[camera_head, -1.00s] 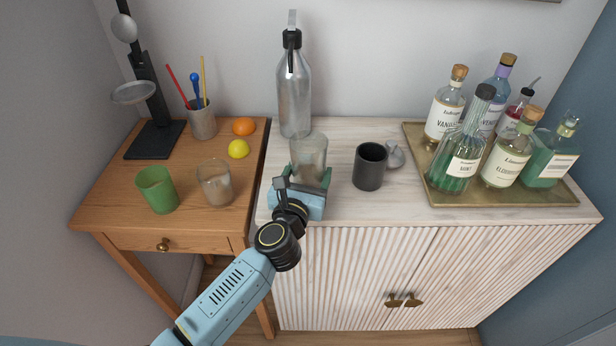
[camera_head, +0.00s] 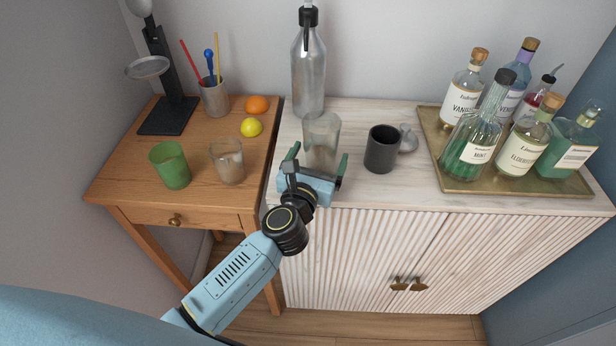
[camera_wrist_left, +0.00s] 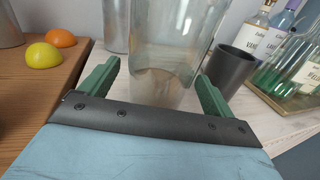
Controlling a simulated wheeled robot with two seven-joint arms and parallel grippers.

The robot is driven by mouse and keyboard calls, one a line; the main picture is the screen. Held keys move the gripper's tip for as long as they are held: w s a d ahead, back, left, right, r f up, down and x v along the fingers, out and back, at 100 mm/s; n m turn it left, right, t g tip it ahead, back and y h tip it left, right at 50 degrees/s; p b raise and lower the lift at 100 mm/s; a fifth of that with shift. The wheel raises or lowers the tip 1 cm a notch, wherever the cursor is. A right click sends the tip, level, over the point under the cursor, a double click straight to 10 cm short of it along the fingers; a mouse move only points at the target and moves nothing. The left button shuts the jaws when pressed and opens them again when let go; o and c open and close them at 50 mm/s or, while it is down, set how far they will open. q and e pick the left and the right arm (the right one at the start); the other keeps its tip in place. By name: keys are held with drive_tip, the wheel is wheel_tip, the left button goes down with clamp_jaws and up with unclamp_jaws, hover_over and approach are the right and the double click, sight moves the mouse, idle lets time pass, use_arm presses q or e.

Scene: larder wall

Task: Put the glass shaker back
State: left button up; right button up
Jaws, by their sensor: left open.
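The glass shaker (camera_head: 322,132), a tall clear tumbler, stands upright on the pale marble-look cabinet top, near its left end. It also shows in the left wrist view (camera_wrist_left: 172,50). My left gripper (camera_head: 319,158) is open, with one green finger on each side of the glass's lower part. In the left wrist view its fingers (camera_wrist_left: 158,82) stand apart from the glass, with gaps on both sides. The gripper body hides part of the cabinet top in front of the glass. My right gripper is not in view.
A dark cup (camera_head: 381,150) stands close right of the glass. A metal bottle (camera_head: 309,75) is behind it. A brass tray (camera_head: 440,178) holds several bottles at right. The wooden table (camera_head: 200,195) at left bears a green cup (camera_head: 170,166) and another glass (camera_head: 227,163).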

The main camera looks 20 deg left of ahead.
use_arm(q)
drive_tip(key=s, duration=1)
drive_tip(key=shift+s, duration=0.35)
drive_tip(key=shift+d, duration=0.1)
drive_tip(key=s+f+m+g+h, duration=0.2)
drive_tip(key=s+f+m+g, duration=0.15)
drive_tip(key=f+m, duration=1.05)
drive_tip(key=s+f+m+g+h, duration=0.2)
drive_tip(key=s+f+m+g, duration=0.15)
drive_tip(key=f+m, duration=1.05)
drive_tip(key=s+a+f+m+g+y, duration=0.1)
drive_tip(key=s+a+f+m+g, duration=0.2)
drive_tip(key=s+f, duration=0.3)
drive_tip(key=s+a+f+m+g+y, duration=0.1)
drive_tip(key=s+a+f+m+g, duration=0.2)
drive_tip(key=s+f, duration=0.4)
drive_tip(key=s+a+f+m+g+y, duration=0.1)
drive_tip(key=s+a+f+m+g, duration=0.2)
drive_tip(key=s, duration=1.5)
wheel_tip(320, 180, down, 4)
drive_tip(key=shift+s+a+f+m+g+y, duration=0.2)
drive_tip(key=shift+s+a+m+g+y, duration=0.1)
drive_tip(key=shift+m+g, duration=0.3)
